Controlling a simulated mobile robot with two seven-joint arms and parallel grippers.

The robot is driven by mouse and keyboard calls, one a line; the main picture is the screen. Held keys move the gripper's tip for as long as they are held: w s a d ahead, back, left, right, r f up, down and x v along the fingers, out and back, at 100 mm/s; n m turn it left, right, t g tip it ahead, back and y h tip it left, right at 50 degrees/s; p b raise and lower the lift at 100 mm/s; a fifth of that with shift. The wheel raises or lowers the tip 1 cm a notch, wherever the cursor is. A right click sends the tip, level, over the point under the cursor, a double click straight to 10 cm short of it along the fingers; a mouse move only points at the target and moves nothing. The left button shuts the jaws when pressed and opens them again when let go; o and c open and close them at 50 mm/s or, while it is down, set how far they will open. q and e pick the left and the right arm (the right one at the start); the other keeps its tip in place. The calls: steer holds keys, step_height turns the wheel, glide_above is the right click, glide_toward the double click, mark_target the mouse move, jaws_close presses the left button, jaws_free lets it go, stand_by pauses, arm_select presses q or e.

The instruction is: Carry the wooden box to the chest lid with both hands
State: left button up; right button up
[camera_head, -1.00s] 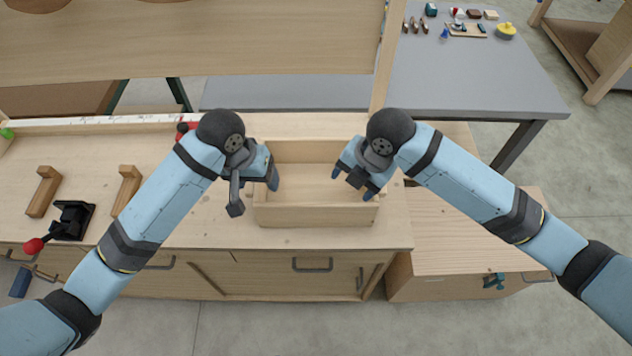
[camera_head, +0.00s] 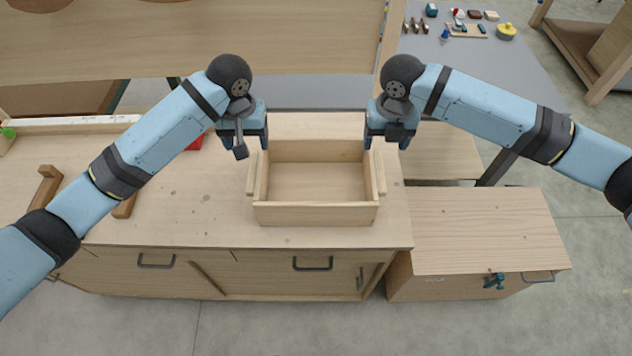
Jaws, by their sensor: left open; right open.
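The wooden box (camera_head: 316,214) is open-topped and empty, with a handle bar on its left and right sides. It stands upright on the workbench top (camera_head: 200,205), near the right end. My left gripper (camera_head: 252,145) is open above the box's left side, near its back left corner. My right gripper (camera_head: 383,143) is open above the right side, near the back right corner. Neither gripper holds anything. The chest lid (camera_head: 485,230) is a flat wooden top, closed on a low chest to the right of the workbench, below bench height.
A grey table (camera_head: 480,60) with small tools and a yellow item (camera_head: 506,31) stands at the back right. Wooden brackets (camera_head: 46,185) stand on the bench at left, partly behind my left arm. The lid is clear.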

mark_target(255, 170)
arm_select(q)
step_height(255, 170, down, 13)
steer(key=shift+r, duration=0.1)
arm_select(e)
step_height(255, 170, down, 13)
steer(key=shift+r, duration=0.1)
arm_select(q)
steer(key=shift+c, duration=0.5)
arm_select(e)
steer(key=shift+c, duration=0.5)
arm_select(q)
jaws_close()
arm_select(e)
jaws_close()
arm_select(q)
steer(key=shift+r, duration=0.1)
arm_select(e)
steer(key=shift+r, duration=0.1)
